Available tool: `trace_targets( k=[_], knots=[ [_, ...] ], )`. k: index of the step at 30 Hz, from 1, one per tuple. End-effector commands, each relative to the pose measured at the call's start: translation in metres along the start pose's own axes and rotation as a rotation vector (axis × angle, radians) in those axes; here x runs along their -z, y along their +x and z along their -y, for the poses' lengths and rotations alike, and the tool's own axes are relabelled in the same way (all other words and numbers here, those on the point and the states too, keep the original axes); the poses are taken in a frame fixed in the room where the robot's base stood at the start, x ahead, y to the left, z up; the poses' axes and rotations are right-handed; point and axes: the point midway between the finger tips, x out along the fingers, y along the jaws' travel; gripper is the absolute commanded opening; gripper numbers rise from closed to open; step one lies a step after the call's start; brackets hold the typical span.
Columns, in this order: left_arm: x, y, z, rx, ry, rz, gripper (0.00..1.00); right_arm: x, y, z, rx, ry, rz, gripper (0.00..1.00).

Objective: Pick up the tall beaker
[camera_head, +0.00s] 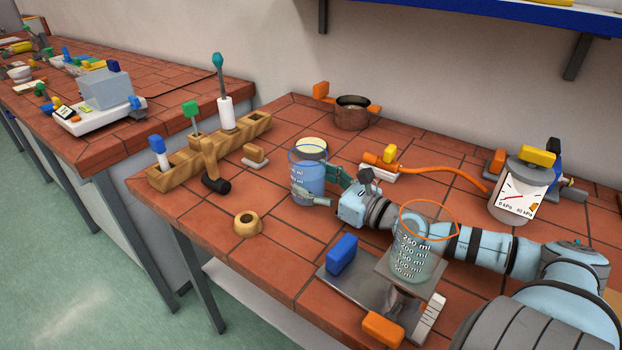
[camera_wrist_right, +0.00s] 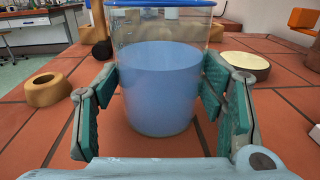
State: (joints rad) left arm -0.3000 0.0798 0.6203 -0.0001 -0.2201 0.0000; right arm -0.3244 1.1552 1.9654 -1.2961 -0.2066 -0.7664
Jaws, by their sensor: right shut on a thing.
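A clear beaker with a blue rim (camera_head: 308,172) stands upright on the tiled bench and holds blue liquid. It fills the middle of the right wrist view (camera_wrist_right: 160,85), between the teal finger pads. My right gripper (camera_head: 328,188) reaches it from the right and is shut on its sides. A second clear beaker with an orange rim (camera_head: 418,254) and white graduations up to 250 ml stands on a metal plate nearer the front, overlapping my right forearm in the picture. My left gripper is not in view.
A wooden rack (camera_head: 180,170) with coloured tools stands at left. A tan ring (camera_head: 247,223) lies left of the blue-rimmed beaker, and a pale round disc (camera_wrist_right: 246,66) lies just behind it. A copper pot (camera_head: 352,117) stands at the back. A gauge (camera_head: 516,195) with an orange hose is at right.

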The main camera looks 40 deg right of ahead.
Motion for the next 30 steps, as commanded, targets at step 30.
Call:
trace_targets(
  k=[30],
  knots=[
    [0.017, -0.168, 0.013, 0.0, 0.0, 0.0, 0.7, -0.203, 0.0, 0.0, 0.0, 0.0, 0.001, 0.25]
  ],
)
